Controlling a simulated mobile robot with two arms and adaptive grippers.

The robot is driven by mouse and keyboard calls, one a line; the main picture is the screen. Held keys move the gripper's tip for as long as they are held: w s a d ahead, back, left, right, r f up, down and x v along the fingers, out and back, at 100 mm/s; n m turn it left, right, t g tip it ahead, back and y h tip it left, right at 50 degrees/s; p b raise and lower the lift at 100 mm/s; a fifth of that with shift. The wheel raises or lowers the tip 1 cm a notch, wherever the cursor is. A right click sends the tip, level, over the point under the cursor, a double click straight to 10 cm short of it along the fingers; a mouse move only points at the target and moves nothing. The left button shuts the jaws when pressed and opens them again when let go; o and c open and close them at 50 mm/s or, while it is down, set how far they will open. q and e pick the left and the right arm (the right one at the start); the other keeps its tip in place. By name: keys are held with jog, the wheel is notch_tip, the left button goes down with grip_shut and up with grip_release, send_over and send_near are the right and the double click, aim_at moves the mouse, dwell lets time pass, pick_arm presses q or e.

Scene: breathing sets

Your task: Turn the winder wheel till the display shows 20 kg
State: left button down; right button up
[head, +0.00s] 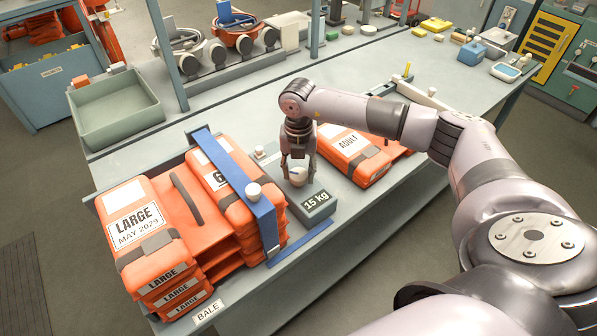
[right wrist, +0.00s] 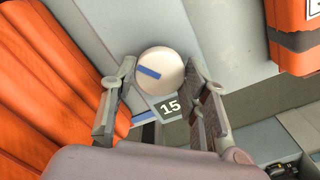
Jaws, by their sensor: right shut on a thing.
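The winder wheel is a small cream knob (head: 297,174) on top of a grey winder box (head: 317,205) on the bench. Its display reads 15 kg. My right gripper (head: 298,168) points down over the wheel and is shut on it. In the right wrist view the wheel (right wrist: 160,72), with a blue mark pointing to the left and slightly up, sits between the fingers of the gripper (right wrist: 163,88). The display there shows 15 (right wrist: 170,107). My left gripper is not in view.
A bale of orange packs (head: 150,230) with a blue strap (head: 235,190) stands left of the winder. Orange ADULT packs (head: 350,150) lie just behind it to the right. A green tray (head: 115,112) is at the back left.

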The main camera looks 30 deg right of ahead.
aim_at(299, 174)
jog(key=m, duration=0.4)
jog(key=shift+m+b, duration=0.3)
jog(key=shift+b, duration=0.05)
dwell(0.4)
jog(key=o, duration=1.1)
jog(key=shift+o, duration=0.2)
jog(key=shift+r, duration=0.3)
notch_tip(299, 174, up, 12)
jog(key=shift+f, duration=0.25)
